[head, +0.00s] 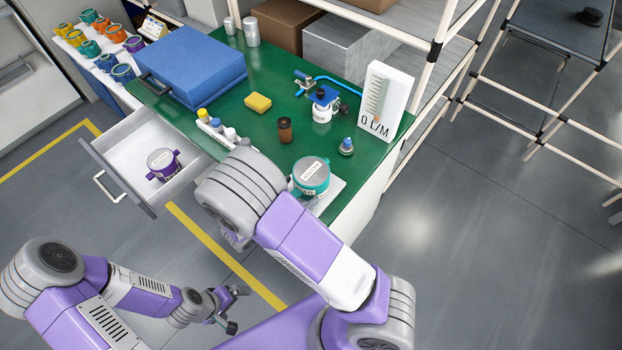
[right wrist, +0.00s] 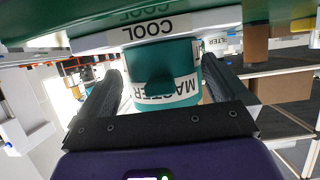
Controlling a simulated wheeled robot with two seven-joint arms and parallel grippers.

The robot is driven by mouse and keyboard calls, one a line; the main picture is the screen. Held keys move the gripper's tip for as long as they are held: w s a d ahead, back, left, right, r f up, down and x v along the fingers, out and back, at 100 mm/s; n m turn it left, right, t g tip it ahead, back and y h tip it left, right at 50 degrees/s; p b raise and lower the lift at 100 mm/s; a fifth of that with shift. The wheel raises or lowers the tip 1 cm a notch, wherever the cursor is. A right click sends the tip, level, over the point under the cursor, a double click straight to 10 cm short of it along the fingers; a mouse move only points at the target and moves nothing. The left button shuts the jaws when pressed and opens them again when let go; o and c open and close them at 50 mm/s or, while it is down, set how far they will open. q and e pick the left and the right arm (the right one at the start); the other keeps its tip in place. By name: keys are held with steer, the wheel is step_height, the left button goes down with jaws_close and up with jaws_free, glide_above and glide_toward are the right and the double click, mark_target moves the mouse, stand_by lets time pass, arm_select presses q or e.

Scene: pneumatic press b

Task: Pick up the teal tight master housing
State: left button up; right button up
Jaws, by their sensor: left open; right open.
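The teal master housing (head: 311,175) stands on a white plate (head: 330,199) at the near edge of the green bench. It has a light label on top. In the right wrist view the teal housing (right wrist: 160,72), marked MASTER, appears upside down beside a plate edge marked COOL. My right gripper (right wrist: 162,82) is open, with one finger on each side of the housing; contact cannot be told. In the head view my right arm hides this gripper. My left gripper (head: 226,308) is open and empty, low over the floor, away from the bench.
An open white drawer (head: 118,165) holds a purple housing (head: 163,163). A blue case (head: 192,72), yellow sponge (head: 257,103), brown cup (head: 285,130), small bottles (head: 216,126) and a flow meter (head: 386,98) stand on the bench. A rack (head: 95,55) holds several coloured housings.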

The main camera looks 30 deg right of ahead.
steer(key=shift+d, duration=0.25)
jaws_close()
stand_by(0.4)
steer(key=shift+w, duration=0.1)
